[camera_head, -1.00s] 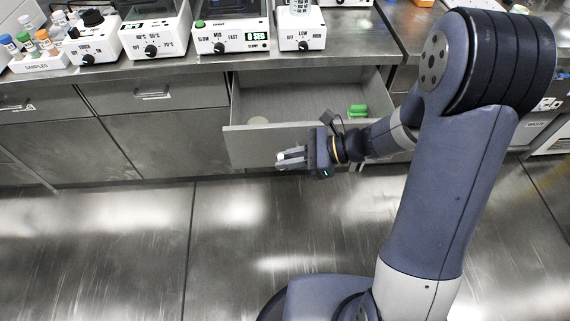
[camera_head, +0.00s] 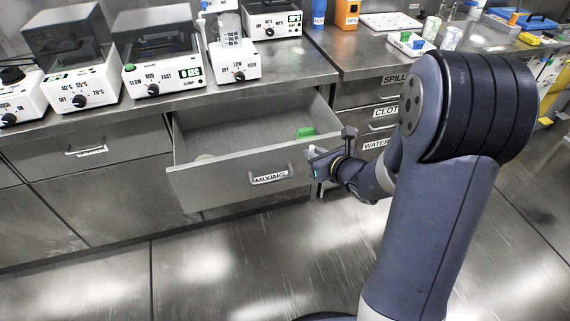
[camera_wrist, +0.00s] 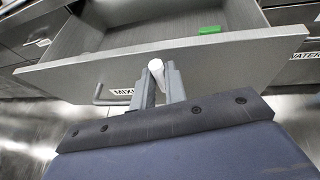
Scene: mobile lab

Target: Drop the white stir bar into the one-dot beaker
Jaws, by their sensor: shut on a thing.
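My gripper (camera_wrist: 159,85) is shut on the white stir bar (camera_wrist: 155,66), whose rounded white end shows between the fingertips in the wrist view. In the head view my gripper (camera_head: 312,165) is just in front of the right end of the open drawer, above the floor.
The open drawer (camera_head: 235,165) labelled MIXING juts from the counter and holds a green item (camera_head: 305,132) and a pale round item (camera_head: 204,157). Several devices line the counter, including a shaker (camera_head: 153,88). A white tray (camera_head: 411,43) stands on the right counter. The floor in front is clear.

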